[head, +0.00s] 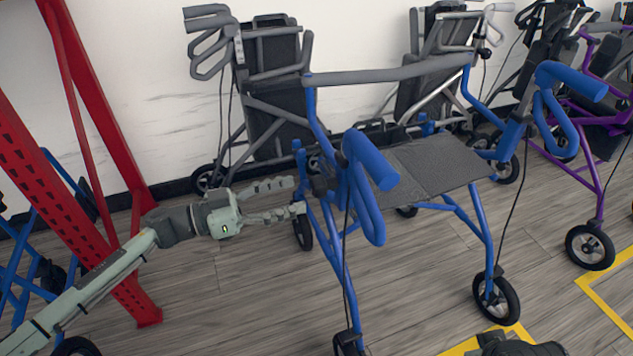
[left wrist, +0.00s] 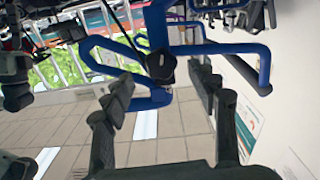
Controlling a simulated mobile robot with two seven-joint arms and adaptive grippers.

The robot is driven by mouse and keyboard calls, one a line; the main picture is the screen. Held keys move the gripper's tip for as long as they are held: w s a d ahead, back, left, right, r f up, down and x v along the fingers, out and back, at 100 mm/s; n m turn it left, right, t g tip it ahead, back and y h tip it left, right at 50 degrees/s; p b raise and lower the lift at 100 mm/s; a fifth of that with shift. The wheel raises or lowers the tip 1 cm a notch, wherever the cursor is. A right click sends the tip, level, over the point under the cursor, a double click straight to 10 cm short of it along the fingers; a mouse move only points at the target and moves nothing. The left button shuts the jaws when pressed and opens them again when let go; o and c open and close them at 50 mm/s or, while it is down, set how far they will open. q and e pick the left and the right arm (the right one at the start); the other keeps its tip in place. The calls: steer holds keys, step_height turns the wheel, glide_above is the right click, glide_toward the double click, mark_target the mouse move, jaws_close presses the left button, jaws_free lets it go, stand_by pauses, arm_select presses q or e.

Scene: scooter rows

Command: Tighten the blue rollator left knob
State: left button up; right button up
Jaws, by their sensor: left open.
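The blue rollator (head: 340,265) stands in the middle of the head view, with blue handles and a dark grey seat. Its left knob (head: 319,186) is a small dark shape on the frame below the left handle, partly hard to make out. In the left wrist view the black knob (left wrist: 161,65) shows clearly on a blue tube, ahead of and between the fingers. My left gripper (head: 297,195) is open and empty, its fingers pointing at the left side of the frame, just short of the knob. It also shows in the left wrist view (left wrist: 168,84).
A red upright rack (head: 90,150) stands left, close to my left arm. A grey rollator (head: 270,85) stands behind by the wall, and a purple one (head: 597,165) stands right. Yellow lines (head: 605,300) mark the floor.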

mark_target(312, 189)
arm_select(q)
steer(key=x, duration=0.6)
steer(key=shift+a, duration=0.1)
steer(key=shift+c, duration=0.6)
steer(key=c, duration=1)
steer(key=shift+c, duration=0.2)
